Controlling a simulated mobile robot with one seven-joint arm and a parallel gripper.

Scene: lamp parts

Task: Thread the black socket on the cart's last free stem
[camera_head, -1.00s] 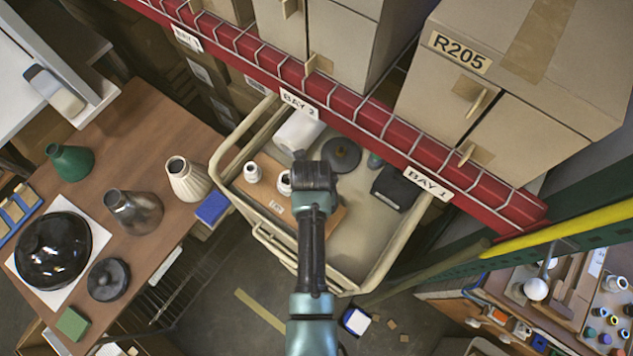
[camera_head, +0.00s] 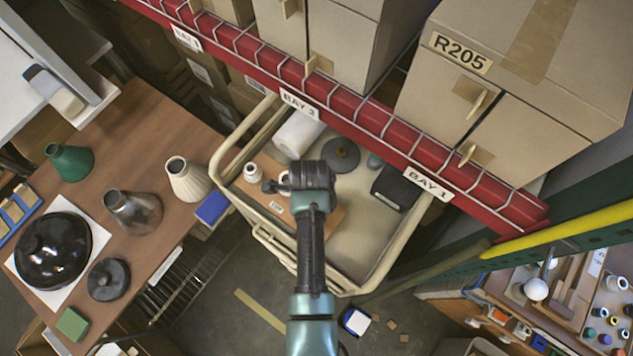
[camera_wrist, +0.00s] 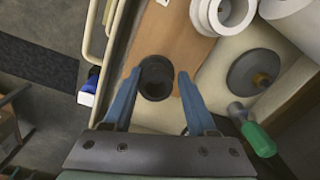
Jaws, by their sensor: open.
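A black socket (camera_wrist: 156,90), a dark round piece with a hollow middle, is on the wooden board (camera_wrist: 178,35) in the cart. My gripper (camera_wrist: 159,76) is open, its blue fingers on either side of the socket, with small gaps visible. I cannot tell whether the socket is on a stem. In the head view my wrist hides the black socket and my fingertips.
White sockets (camera_head: 251,172) stand on the board, close to my gripper. A white roll (camera_head: 298,134) and a black box (camera_head: 397,187) are in the cart (camera_head: 364,278). A green-handled tool (camera_wrist: 262,138) lies right of my fingers. The red shelf beam (camera_head: 372,110) overhangs the cart's back.

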